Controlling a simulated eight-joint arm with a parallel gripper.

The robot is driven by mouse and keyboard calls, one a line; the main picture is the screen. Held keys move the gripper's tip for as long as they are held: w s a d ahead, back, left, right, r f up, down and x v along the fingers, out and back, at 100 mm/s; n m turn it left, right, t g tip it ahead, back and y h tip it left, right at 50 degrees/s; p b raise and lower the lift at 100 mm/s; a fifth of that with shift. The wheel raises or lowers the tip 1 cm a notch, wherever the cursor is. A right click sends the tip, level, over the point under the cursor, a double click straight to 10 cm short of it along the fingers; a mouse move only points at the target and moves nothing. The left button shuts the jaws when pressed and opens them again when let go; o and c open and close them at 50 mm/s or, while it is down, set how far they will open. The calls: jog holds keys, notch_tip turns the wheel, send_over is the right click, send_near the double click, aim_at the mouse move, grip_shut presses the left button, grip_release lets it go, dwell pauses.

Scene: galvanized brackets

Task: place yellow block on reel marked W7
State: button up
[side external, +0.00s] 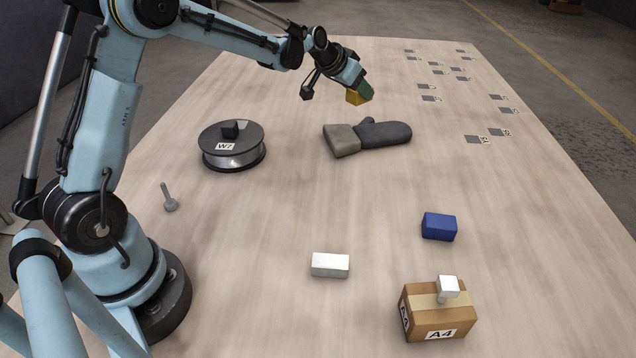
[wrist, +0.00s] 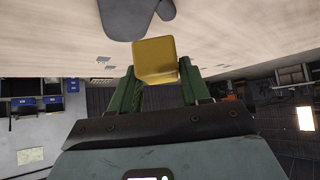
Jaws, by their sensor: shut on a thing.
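The yellow block (side external: 354,97) is held between the green fingers of my gripper (side external: 363,91), which is shut on it above the far part of the table. In the wrist view the yellow block (wrist: 155,62) sits between the two green fingertips of my gripper (wrist: 157,80). The reel marked W7 (side external: 232,160) lies flat on the table, left of and nearer than the block in the side view.
A grey glove (side external: 368,137) lies below my gripper, right of the reel. Small tiles lie at the far right.

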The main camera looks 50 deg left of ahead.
jog(key=s+a+r+n+g+y, duration=0.1)
jog(key=s+r+n+y, duration=0.3)
jog(key=s, duration=0.9)
jog(key=s+a+r+n+g+y, duration=0.2)
jog(key=s+r+n, duration=0.3)
jog(key=s, duration=0.8)
send_over(227, 125)
notch_tip(227, 125, down, 7)
jog(key=shift+r, duration=0.1)
jog(key=shift+f, duration=2)
jog(key=shift+f, duration=0.15)
jog(key=o, duration=1.2)
jog(key=shift+o, duration=0.2)
